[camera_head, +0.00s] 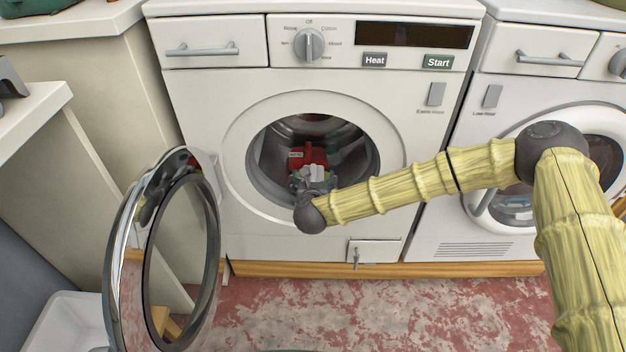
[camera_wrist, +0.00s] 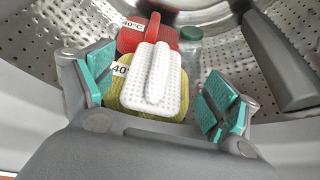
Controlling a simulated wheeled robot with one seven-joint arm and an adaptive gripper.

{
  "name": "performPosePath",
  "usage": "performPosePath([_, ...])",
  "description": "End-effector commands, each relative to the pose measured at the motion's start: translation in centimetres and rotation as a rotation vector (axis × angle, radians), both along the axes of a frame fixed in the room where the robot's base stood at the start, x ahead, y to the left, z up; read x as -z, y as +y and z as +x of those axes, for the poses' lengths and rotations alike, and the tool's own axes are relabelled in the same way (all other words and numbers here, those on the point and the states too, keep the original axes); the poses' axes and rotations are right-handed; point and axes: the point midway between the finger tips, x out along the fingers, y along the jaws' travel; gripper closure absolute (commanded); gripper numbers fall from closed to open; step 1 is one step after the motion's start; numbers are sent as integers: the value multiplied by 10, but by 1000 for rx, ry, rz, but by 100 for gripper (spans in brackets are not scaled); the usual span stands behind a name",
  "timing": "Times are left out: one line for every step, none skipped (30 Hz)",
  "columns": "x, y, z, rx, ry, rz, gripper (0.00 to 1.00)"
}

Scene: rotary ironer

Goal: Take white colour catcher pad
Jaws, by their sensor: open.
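The white colour catcher pad (camera_wrist: 155,80) is a dotted white piece with a raised ridge, seen in the wrist view inside the washer drum. It lies in front of or on a yellow item (camera_wrist: 117,92) with a "40" label. My gripper (camera_wrist: 154,95) is open, with teal finger pads to the left and right of the pad. I cannot tell whether either finger touches it. In the head view my gripper (camera_head: 314,180) is at the drum opening, and the pad cannot be made out clearly there.
A red item (camera_wrist: 133,38) labelled 40°C and a green-capped bottle (camera_wrist: 190,45) are behind the pad in the drum. A grey drum paddle (camera_wrist: 275,60) is at right. The washer door (camera_head: 125,270) stands open at left. A second machine (camera_head: 460,225) stands at right.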

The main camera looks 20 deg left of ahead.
Motion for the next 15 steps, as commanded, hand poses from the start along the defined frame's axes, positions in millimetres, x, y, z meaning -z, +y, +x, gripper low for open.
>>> performPosePath([6, 4, 6, -1, -2, -1, 12])
performPosePath([7, 5, 9, 1, -2, -1, 12])
performPosePath([9, 6, 13, 0, -1, -1, 12])
performPosePath([10, 7, 16, -2, -1, -1, 12])
performPosePath([11, 8, 18, -1, -1, 0, 12])
performPosePath([11, 8, 21, 0, -1, -1, 12])
performPosePath([12, 9, 22, 0, -1, -1, 12])
performPosePath([12, 9, 23, 0, -1, -1, 12])
performPosePath([12, 9, 24, -1, 0, -1, 12])
performPosePath([12, 9, 24, -1, 0, -1, 12])
performPosePath([12, 9, 24, -1, 0, -1, 12])
performPosePath([12, 9, 24, -1, 0, -1, 12])
performPosePath([12, 9, 24, -1, 0, -1, 12])
performPosePath([12, 9, 24, -1, 0, -1, 12])
performPosePath([12, 9, 24, -1, 0, -1, 12])
